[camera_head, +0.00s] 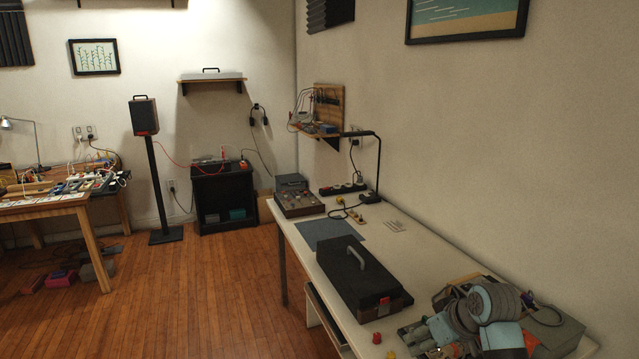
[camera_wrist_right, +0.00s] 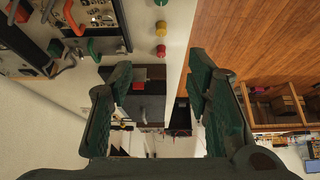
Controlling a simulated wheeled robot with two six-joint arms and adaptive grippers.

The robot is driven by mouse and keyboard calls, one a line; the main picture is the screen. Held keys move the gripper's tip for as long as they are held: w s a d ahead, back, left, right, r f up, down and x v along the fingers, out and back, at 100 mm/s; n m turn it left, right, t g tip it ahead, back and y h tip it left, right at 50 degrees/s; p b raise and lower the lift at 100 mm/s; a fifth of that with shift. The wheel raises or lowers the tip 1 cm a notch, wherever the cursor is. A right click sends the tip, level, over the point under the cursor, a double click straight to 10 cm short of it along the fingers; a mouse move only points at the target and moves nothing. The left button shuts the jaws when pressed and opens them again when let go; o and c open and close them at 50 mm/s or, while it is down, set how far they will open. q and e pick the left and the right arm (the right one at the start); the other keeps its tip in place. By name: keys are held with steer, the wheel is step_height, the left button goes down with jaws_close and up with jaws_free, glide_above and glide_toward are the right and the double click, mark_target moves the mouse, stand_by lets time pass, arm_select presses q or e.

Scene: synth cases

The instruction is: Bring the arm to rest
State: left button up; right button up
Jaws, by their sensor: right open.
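My right gripper (camera_head: 420,335) is low in the right part of the head view, over the near end of the white table (camera_head: 443,262), with my blue-grey arm links behind it. In the right wrist view its two dark green fingers (camera_wrist_right: 162,82) stand wide apart with nothing between them. Beyond the fingertips lies the black case (camera_head: 350,270) with a grey handle and a red latch. It also shows between the fingers in the wrist view (camera_wrist_right: 150,105). My left gripper is in neither view.
A red knob (camera_head: 377,337) and a yellow one (camera_head: 391,355) stand by the table's front edge. A blue-grey mat (camera_head: 328,230), a control box (camera_head: 298,200) and a lamp (camera_head: 377,165) are farther back. The wooden floor (camera_head: 210,285) left of the table is open.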

steer(key=s+f+m+g+h, duration=0.1)
steer(key=s+f+m+h, duration=0.1)
steer(key=s+f, duration=1.4)
steer(key=s+d+m+g+h, duration=0.1)
steer(key=s+d, duration=0.1)
steer(key=s, duration=1.7)
step_height(320, 180, down, 12)
steer(key=r+g, duration=0.1)
steer(key=s+d+f+g, duration=0.1)
steer(key=s+f, duration=0.6)
steer(key=f, duration=0.3)
steer(key=s+d+f, duration=0.1)
steer(key=s+f, duration=0.7)
steer(key=f, duration=0.2)
steer(key=shift+s+d+f+m+g, duration=0.15)
steer(key=shift+s+f+m+g, duration=0.15)
steer(key=shift+f+m+g, duration=0.1)
